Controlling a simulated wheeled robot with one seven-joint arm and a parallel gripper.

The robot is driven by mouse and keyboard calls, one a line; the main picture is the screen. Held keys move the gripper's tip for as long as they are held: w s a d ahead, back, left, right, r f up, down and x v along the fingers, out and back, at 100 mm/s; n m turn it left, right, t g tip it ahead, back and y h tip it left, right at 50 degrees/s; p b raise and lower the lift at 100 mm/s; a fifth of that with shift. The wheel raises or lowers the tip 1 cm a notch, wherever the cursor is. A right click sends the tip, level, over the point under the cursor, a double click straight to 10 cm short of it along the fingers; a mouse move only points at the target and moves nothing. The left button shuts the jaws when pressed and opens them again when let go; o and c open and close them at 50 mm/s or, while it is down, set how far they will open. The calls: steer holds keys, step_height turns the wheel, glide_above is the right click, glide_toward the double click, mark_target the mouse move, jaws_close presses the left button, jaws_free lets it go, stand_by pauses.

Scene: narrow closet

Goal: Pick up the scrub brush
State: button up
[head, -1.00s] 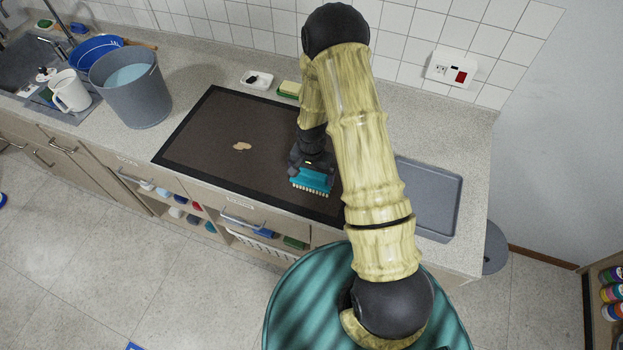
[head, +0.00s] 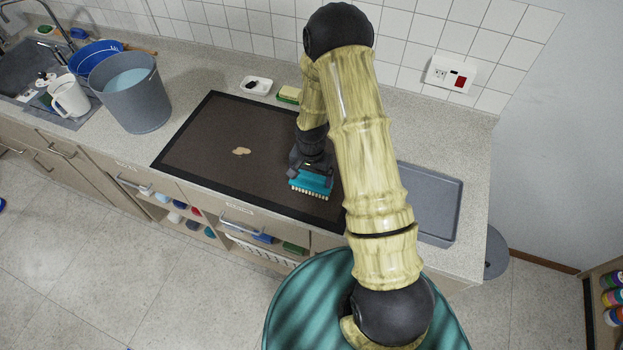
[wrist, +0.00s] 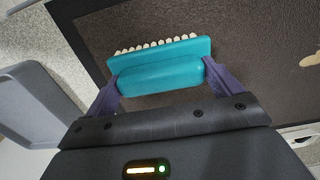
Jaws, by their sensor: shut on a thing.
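The scrub brush (head: 312,183) is teal with pale bristles along one edge. My gripper (head: 311,172) is shut on it over the right part of the dark mat (head: 205,138). In the wrist view the brush (wrist: 158,72) sits between the two purple fingers of my gripper (wrist: 160,82), one at each end of its body. The bristles point away from the palm. I cannot tell whether the bristles touch the mat. A beige smear (head: 241,152) lies on the mat left of the brush.
A grey bucket of water (head: 140,100) stands left of the mat, near the sink (head: 30,75). A white soap dish (head: 256,85) and a green-yellow sponge (head: 289,94) are behind the mat. A grey tray (head: 435,210) lies at the right, partly behind my arm.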

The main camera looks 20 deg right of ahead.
mark_target(311, 175)
step_height(311, 175, up, 9)
steer(key=b, duration=0.2)
steer(key=shift+f+b, duration=0.15)
steer(key=shift+b, duration=0.15)
steer(key=shift+o, duration=1.2)
steer(key=shift+c, duration=0.6)
steer(key=shift+f, duration=0.1)
